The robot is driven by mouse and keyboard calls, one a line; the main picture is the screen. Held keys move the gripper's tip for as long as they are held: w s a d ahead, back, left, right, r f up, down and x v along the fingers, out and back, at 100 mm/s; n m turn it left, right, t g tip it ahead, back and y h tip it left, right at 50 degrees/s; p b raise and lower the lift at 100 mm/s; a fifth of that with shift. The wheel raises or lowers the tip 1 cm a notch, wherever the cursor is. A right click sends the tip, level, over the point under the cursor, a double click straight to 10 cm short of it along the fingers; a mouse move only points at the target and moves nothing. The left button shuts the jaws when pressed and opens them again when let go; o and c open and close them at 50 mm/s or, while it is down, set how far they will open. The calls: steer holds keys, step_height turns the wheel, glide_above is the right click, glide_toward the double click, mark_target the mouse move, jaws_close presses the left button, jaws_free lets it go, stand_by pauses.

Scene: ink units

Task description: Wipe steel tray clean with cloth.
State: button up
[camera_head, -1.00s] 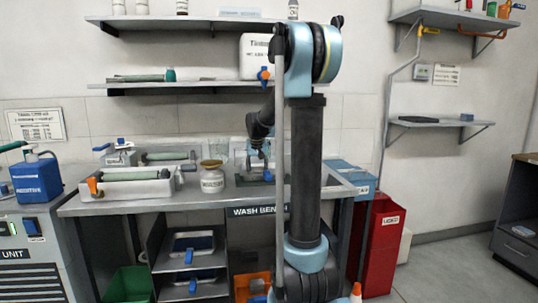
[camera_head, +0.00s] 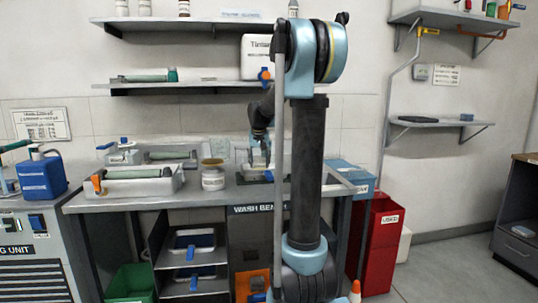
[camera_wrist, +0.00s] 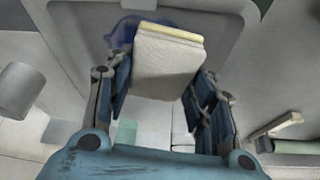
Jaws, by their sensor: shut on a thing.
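My gripper (camera_wrist: 163,78) is shut on a folded off-white cloth (camera_wrist: 168,65) with a yellow edge, held between its two blue-padded fingers in the wrist view. Beyond the cloth is the grey steel tray (camera_wrist: 212,25), with a dark blue ink stain (camera_wrist: 124,31) on its surface. The cloth covers part of the stain. I cannot tell whether the cloth touches the tray. In the head view my gripper (camera_head: 260,152) is low over the wash bench, at the tray (camera_head: 252,176), which is partly hidden by my arm.
On the wash bench (camera_head: 120,203), a labelled jar (camera_head: 213,178) stands left of my gripper. A white tub (camera_head: 150,190) with a green roller is farther left. A shelf (camera_head: 190,87) hangs above. A blue box (camera_head: 350,174) and red bin (camera_head: 382,235) are on the right.

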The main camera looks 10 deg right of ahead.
mark_target(260, 160)
steer(key=shift+r, duration=2.05)
